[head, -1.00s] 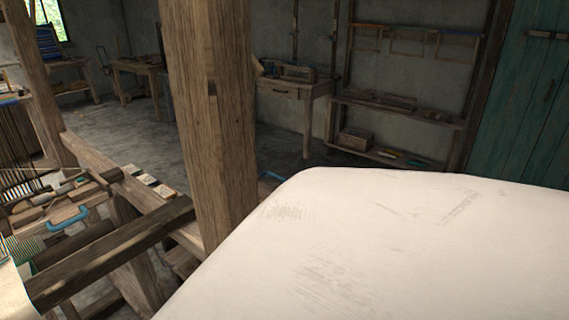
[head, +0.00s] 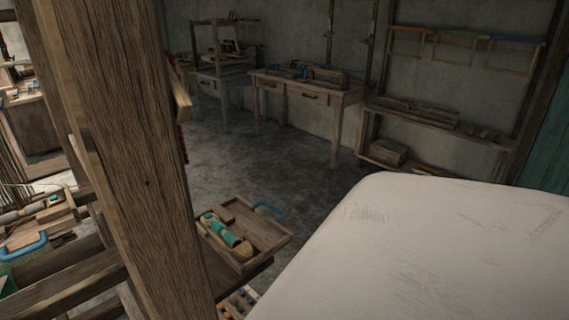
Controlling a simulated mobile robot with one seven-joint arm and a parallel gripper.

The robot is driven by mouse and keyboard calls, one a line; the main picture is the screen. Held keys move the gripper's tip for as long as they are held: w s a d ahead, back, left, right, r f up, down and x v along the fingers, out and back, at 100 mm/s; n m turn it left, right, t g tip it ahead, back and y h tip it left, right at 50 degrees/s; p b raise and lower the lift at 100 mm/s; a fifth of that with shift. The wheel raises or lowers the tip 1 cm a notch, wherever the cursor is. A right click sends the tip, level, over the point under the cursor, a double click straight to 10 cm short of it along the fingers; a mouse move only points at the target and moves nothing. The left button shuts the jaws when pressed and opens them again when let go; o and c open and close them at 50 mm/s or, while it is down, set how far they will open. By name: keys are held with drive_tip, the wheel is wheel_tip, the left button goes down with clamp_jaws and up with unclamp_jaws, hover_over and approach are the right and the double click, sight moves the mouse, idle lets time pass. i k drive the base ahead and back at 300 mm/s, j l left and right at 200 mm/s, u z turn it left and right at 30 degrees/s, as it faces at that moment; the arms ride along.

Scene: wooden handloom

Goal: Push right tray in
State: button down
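A wooden tray (head: 270,243) with a blue handle (head: 268,208) sticks out to the right of the thick wooden post, low in the middle of the head view. It holds a wooden shuttle-like piece with teal thread (head: 226,232). The post hides the tray's left side. Another tray with a blue handle (head: 28,248) shows at the left edge, partly cut off by the frame. My gripper is not in view, so nothing shows it touching either tray.
The thick post (head: 120,150) stands close in front on the left. Beams of the loom (head: 60,285) cross the lower left. A workbench with drawers (head: 310,95) and a shelf rack (head: 430,110) line the back wall. Grey floor (head: 255,160) is clear between.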

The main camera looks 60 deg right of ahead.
sight(246, 225)
drive_tip(key=k+l, duration=0.1)
drive_tip(key=l, duration=1.8)
drive_tip(key=k+l, duration=0.15)
drive_tip(key=l, duration=0.75)
drive_tip(key=k+j+z, duration=0.1)
drive_tip(key=z, duration=0.25)
drive_tip(key=k+j+z, duration=0.15)
drive_tip(key=z, duration=0.2)
drive_tip(key=k+j+z, duration=0.2)
drive_tip(key=z, duration=0.15)
